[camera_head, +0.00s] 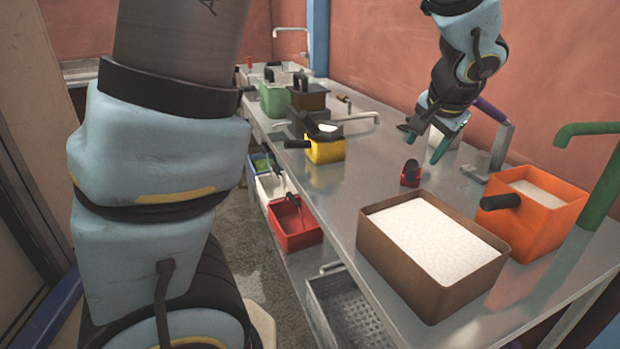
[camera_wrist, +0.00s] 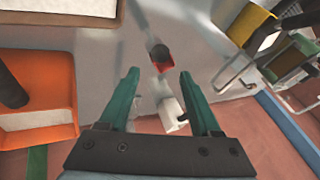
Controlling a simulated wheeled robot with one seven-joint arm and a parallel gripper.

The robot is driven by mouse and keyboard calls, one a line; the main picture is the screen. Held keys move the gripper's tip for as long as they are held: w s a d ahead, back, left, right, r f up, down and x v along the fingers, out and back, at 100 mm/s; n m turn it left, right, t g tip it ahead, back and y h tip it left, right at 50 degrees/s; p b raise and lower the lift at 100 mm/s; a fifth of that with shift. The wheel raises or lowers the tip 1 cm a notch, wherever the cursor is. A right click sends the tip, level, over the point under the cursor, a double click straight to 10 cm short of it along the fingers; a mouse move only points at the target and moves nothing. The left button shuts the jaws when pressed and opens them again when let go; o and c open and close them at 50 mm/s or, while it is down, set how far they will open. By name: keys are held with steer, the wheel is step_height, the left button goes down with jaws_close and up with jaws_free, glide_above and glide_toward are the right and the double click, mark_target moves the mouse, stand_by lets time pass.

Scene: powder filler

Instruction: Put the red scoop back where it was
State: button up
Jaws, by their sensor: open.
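The red scoop (camera_head: 409,175), small with a dark part on it, lies on the metal counter (camera_head: 375,150) behind the brown box. In the wrist view the scoop (camera_wrist: 162,62) shows red and dark just beyond my fingertips, roughly centred between them. My gripper (camera_head: 426,146) hangs above the counter, to the right of and behind the scoop, with its green fingers apart. In the wrist view the gripper (camera_wrist: 158,76) is open with nothing held between its fingers.
A brown box (camera_head: 432,255) of white powder and an orange bin (camera_head: 537,217) with a black handle stand nearer. A white object (camera_head: 447,137) is close behind my gripper. A yellow bin (camera_head: 325,150) stands left; a red bin (camera_head: 295,224) sits below the counter.

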steer(key=s+a+f+n+g, duration=0.1)
steer(key=a+f+n, duration=0.2)
steer(key=a, duration=0.8)
steer(key=s+a+f+n+g, duration=0.1)
steer(key=a+n, duration=0.3)
steer(key=a, duration=0.8)
steer(key=s+a+f+n+g+y, duration=0.1)
steer(key=s+a+f+n+g, duration=0.1)
steer(key=a, duration=0.9)
step_height(320, 180, down, 3)
steer(key=shift+a+r+n+g, duration=0.15)
steer(key=shift+a+n+g, duration=0.15)
steer(key=shift+n, duration=0.5)
